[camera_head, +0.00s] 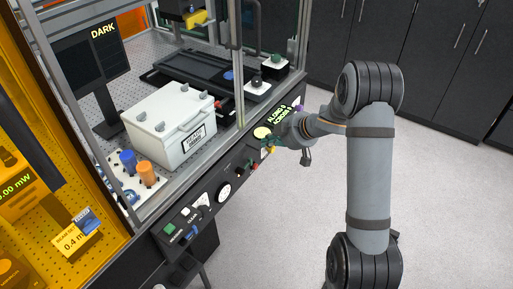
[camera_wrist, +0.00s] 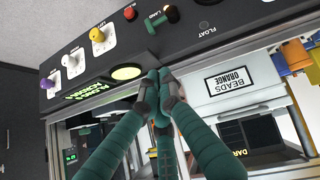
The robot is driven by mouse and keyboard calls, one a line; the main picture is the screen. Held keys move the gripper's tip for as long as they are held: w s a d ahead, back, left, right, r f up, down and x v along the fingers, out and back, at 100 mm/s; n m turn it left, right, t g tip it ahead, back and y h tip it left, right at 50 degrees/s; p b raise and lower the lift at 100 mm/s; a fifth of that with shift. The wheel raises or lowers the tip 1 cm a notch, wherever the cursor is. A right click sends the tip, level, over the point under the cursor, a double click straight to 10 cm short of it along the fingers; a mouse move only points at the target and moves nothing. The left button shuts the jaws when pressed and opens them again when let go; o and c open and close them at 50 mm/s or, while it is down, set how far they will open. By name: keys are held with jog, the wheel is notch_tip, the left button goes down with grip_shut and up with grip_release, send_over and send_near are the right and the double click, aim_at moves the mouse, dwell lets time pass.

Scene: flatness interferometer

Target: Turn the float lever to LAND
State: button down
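The float lever (camera_wrist: 163,19) shows in the wrist view as a short dark green handle on the black front panel, lying by the LAND lettering. The FLOAT lettering (camera_wrist: 207,30) is to its right. I cannot tell whether the lever is fully at its LAND end. My gripper (camera_wrist: 160,84) has green fingers whose tips are drawn together, with nothing visible between them. The tips are below the lever in the wrist view, apart from it, and beside the yellow oval button (camera_wrist: 126,72). In the head view my gripper (camera_head: 273,141) is at the panel's front, partly hiding the controls.
In the head view a white box (camera_head: 168,121) stands on the bench behind the panel. Open floor (camera_head: 280,230) lies in front.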

jog(key=s+m, duration=0.1)
jog(key=m, duration=0.1)
send_over(244, 167)
jog(key=d, duration=0.3)
jog(key=f, duration=0.6)
jog(key=shift+w+a+f, duration=0.15)
jog(key=shift+w, duration=0.1)
jog(key=f, duration=0.3)
jog(key=shift+w+a+f, duration=0.1)
jog(key=shift+w+f, duration=0.05)
jog(key=shift+w, duration=0.15)
jog(key=shift+w+f, duration=0.1)
jog(key=shift+f, duration=0.45)
jog(key=shift+w+d+f, duration=0.3)
jog(key=shift+d+f, duration=0.1)
jog(key=shift+f, duration=0.3)
jog(key=shift+r+p, duration=0.15)
jog(key=shift+p, duration=0.25)
